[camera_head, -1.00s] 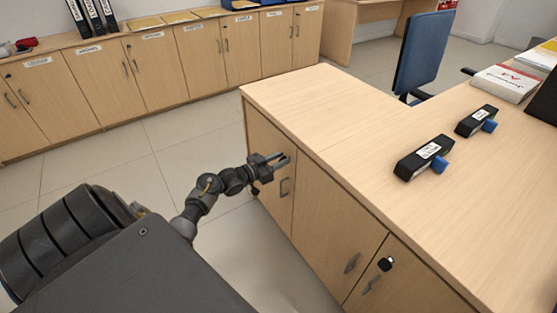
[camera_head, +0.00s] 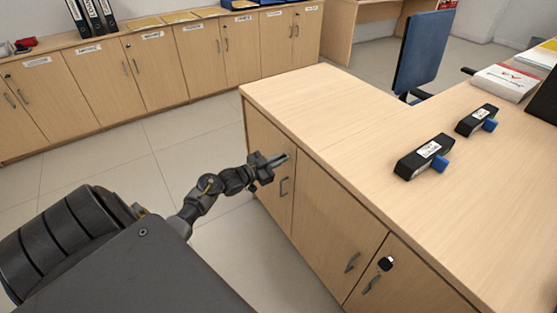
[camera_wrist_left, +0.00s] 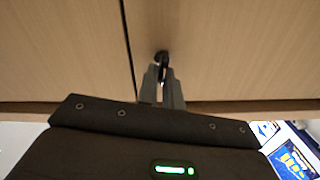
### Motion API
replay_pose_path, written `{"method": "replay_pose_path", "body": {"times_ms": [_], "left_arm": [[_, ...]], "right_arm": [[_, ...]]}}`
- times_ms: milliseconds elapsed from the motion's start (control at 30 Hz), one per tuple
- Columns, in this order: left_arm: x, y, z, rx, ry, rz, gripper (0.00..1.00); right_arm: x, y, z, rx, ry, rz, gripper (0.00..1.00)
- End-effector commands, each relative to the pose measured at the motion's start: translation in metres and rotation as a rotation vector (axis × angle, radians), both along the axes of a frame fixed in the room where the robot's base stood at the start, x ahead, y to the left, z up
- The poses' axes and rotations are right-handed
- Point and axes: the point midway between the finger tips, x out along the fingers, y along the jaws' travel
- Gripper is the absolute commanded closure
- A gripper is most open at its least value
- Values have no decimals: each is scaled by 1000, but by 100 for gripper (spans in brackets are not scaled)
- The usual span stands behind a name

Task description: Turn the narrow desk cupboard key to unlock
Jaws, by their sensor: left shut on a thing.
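The narrow desk cupboard door (camera_head: 262,140) is at the far left end of the wooden desk, closed, with a grey handle (camera_head: 284,187). My left gripper (camera_head: 277,160) is at the upper part of this door, above the handle. In the left wrist view the fingers (camera_wrist_left: 162,86) are shut on a small black key (camera_wrist_left: 162,58) at the door face. The key's lower part is between the fingertips, and the lock behind it is mostly hidden. My right gripper is not in view.
Two black stamp-like devices (camera_head: 424,157) (camera_head: 477,120) lie on the desktop. A blue chair (camera_head: 424,52) stands behind the desk. Open floor lies left of the desk.

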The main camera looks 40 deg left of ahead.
Motion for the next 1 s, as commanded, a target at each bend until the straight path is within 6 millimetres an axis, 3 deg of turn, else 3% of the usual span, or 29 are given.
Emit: {"method": "replay_pose_path", "body": {"times_ms": [767,1000], "left_arm": [[-2,-7,-5,708,-215,-2,100],[-2,-8,-8,921,-279,-1,100]], "right_arm": [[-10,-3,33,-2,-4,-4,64],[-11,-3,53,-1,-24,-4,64]]}}
